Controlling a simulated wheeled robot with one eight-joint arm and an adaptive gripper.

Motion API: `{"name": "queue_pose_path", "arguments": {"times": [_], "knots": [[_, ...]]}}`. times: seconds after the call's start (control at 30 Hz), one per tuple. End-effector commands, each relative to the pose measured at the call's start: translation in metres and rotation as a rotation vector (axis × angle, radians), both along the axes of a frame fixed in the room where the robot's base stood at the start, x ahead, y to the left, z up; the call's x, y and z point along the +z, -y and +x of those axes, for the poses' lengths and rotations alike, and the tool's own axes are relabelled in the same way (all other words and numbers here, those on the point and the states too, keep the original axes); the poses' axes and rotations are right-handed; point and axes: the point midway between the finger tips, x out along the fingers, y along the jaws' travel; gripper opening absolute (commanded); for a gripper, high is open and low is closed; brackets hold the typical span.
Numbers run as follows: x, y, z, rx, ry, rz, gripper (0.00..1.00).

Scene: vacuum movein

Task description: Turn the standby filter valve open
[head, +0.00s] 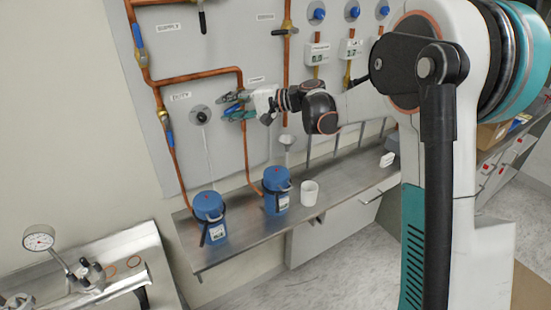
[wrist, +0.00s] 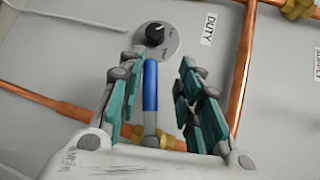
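The valve between my fingers has a blue-sleeved lever (wrist: 150,87), which points up in the wrist view toward a black knob. It lies roughly crosswise to the copper pipe (wrist: 35,97) and ends near a brass fitting (wrist: 172,143). My gripper (wrist: 157,85) is open, with teal fingers on both sides of the lever and gaps between. The lever is closer to the left finger. In the head view my gripper (head: 232,106) is at the panel beside the vertical pipe, below a small label (head: 257,79) I cannot read clearly.
The black knob (wrist: 155,34) on its round plate is just beyond the fingertips, with a DUTY label (wrist: 209,28) nearby. Other blue levers (head: 138,35) are on the left pipe. Blue canisters (head: 209,216) and a white cup (head: 309,192) stand on the metal shelf below.

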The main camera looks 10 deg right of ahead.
Motion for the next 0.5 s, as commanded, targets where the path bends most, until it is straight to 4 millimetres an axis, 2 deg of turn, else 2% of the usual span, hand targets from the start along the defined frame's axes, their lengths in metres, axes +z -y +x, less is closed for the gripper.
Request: {"name": "queue_pose_path", "arguments": {"times": [0.1,0.2,0.5], "knots": [[0.004,0.0,0.0,-0.001,-0.044,0.137,0.32],[0.013,0.019,-0.008,-0.003,-0.044,0.135,0.32],[0.02,0.066,-0.033,-0.003,-0.042,0.131,0.32]]}}
